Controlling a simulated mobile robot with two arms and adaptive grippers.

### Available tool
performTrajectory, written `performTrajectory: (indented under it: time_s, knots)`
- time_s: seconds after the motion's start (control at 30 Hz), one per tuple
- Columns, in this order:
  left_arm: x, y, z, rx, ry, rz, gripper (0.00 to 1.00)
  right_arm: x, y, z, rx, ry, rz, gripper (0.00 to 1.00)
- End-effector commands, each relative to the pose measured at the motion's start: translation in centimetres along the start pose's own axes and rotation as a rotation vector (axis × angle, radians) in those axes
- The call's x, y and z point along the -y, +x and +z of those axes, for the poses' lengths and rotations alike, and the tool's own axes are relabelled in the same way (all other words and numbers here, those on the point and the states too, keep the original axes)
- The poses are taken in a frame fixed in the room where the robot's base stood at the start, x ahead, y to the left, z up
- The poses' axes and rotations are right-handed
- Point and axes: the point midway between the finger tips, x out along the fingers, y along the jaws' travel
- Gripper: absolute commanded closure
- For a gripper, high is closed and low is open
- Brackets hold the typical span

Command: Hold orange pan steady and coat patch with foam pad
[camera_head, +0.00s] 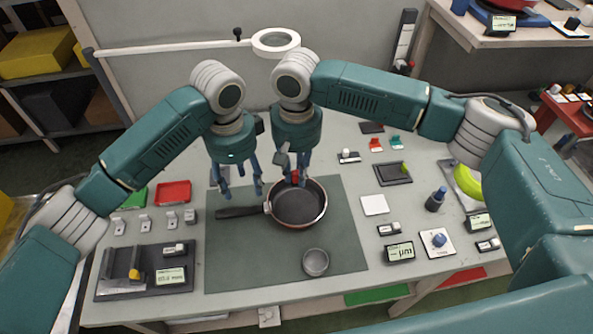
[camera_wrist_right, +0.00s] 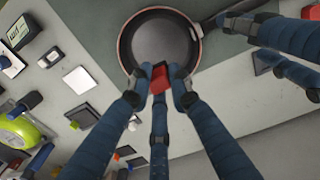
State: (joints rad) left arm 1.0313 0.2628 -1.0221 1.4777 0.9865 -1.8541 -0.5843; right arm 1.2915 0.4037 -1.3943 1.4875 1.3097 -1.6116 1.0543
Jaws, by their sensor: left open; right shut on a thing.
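The pan (camera_head: 300,204) lies on the dark green mat (camera_head: 235,265), with a dark inside, a thin orange-copper rim and a black handle (camera_head: 238,212) pointing left. My right gripper (camera_head: 293,172) is shut on a small red block (camera_wrist_right: 160,78) at the pan's far rim. I cannot tell whether this block is the foam pad, or whether it touches the pan. My left gripper (camera_head: 236,192) is open and empty above and behind the handle; its fingers also show in the right wrist view (camera_wrist_right: 285,45). No distinct patch can be made out in the pan.
A small metal cup (camera_head: 316,262) stands on the mat in front of the pan. A dark tray with a display (camera_head: 145,272) is at the left, a red tray (camera_head: 173,192) behind it. Several small devices and a white square plate (camera_head: 374,205) stand right of the mat.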

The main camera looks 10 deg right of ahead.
Motion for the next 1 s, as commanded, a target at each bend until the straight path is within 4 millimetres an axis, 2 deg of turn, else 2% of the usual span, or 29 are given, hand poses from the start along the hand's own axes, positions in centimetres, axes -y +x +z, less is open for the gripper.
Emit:
performTrajectory:
  time_s: [0.27,0.8,1.0]
  knots:
    - [-0.3,2.6,0.0,0.005,0.007,0.012,0.48,0.0,0.0,0.0,0.0,0.0,0.0,1.0]
    - [-0.3,10.3,0.0,0.004,0.006,0.009,0.48,0.0,0.0,0.0,0.0,0.0,0.0,1.0]
    - [-0.3,11.9,0.0,0.004,0.007,0.009,0.48,0.0,0.0,0.0,0.0,0.0,0.0,1.0]
